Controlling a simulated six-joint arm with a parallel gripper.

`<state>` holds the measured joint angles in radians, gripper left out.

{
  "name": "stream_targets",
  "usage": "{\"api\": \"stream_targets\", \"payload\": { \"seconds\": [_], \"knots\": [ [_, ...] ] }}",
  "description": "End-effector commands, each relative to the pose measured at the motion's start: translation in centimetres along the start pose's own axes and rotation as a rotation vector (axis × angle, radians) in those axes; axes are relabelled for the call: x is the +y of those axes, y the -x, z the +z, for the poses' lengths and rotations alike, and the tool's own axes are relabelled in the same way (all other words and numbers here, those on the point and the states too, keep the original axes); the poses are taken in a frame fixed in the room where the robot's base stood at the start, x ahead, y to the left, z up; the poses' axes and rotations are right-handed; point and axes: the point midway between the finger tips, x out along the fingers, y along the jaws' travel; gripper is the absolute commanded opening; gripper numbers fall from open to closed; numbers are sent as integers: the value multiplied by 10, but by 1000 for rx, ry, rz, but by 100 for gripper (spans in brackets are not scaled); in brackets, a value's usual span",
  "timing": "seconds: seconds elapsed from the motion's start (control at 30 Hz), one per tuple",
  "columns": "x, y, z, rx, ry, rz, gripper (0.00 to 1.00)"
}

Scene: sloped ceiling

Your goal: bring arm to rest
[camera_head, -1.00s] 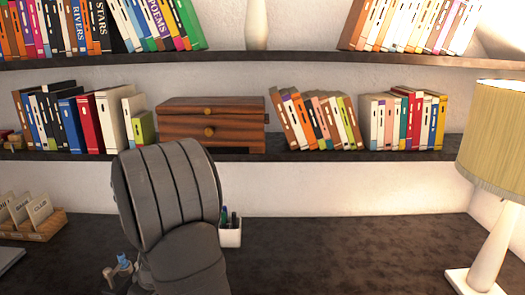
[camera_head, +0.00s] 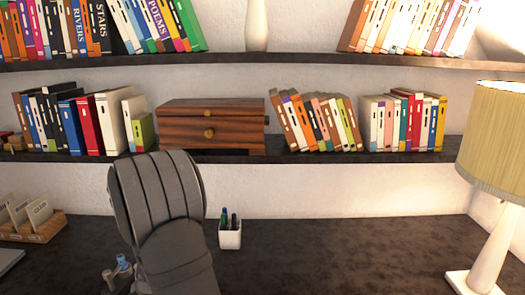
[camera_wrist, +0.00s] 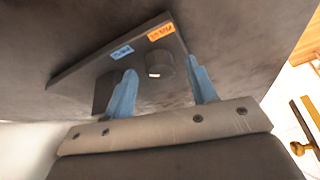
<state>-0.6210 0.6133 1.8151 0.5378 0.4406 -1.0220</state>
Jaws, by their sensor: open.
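My gripper shows in the wrist view (camera_wrist: 163,90) with its two blue fingers spread apart and nothing between them. In the head view, part of my gripper (camera_head: 118,272) shows low at the left, beside my grey arm, which hides much of it. In the wrist view a dark flat plate (camera_wrist: 90,72) with a blue label and an orange label lies on the dark surface beyond the fingers. A dark round knob-like piece (camera_wrist: 159,65) with a pale spot shows between and beyond the fingertips. I cannot tell whether the fingers touch it.
A white pen cup (camera_head: 230,238) stands on the dark desk (camera_head: 340,250) right of my arm. A lamp (camera_head: 490,190) stands at the right. A wooden card holder (camera_head: 40,229) is at the left. The lower shelf (camera_head: 330,156) holds books and a wooden box (camera_head: 211,126). The desk's middle right is clear.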

Motion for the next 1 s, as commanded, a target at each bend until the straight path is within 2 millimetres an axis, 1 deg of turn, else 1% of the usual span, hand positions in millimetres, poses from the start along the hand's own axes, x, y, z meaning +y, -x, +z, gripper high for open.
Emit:
{"api": "stream_targets", "payload": {
  "seconds": [0.17, 0.47, 1.0],
  "knots": [
    [0, 21, -1, 4, 0, 2, 52],
    [1, 66, 0, 3, -1, 2, 52],
    [0, 152, 0, 2, -1, 2, 52]
  ]
}}
